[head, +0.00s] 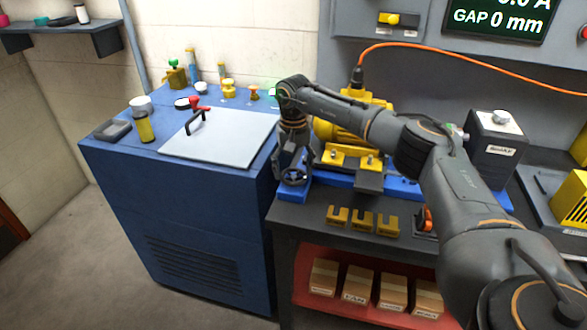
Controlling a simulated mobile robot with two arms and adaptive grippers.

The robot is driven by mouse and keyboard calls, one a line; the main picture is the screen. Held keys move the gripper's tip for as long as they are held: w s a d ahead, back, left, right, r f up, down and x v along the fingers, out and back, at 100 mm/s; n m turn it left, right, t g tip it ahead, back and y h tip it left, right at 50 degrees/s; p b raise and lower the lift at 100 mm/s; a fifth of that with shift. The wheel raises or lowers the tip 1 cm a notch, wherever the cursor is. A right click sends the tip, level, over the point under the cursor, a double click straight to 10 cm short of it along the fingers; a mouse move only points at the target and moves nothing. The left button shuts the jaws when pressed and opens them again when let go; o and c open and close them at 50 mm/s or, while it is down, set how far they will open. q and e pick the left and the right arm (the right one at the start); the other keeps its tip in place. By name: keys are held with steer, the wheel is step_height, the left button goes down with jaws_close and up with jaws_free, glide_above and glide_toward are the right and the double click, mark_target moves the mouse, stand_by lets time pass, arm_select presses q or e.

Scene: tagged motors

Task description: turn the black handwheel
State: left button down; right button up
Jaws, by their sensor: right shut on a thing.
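The black handwheel (295,179) is at the left end of the blue base on the dark bench. My right arm comes in from the lower right, and its gripper (293,170) points down at the handwheel. The right fingers are shut on the handwheel and cover part of it. A yellow motor (338,134) stands on the blue base just right of my gripper. My left gripper is not in view.
A blue cabinet (190,215) with a white plate (222,143) and small items stands to the left. Yellow U-shaped pieces (362,222) lie along the bench's front. An orange cable (440,52) runs behind my arm.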

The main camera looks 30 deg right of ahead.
mark_target(293, 174)
steer(key=o, duration=1.2)
steer(key=shift+c, duration=0.2)
step_height(293, 174, up, 12)
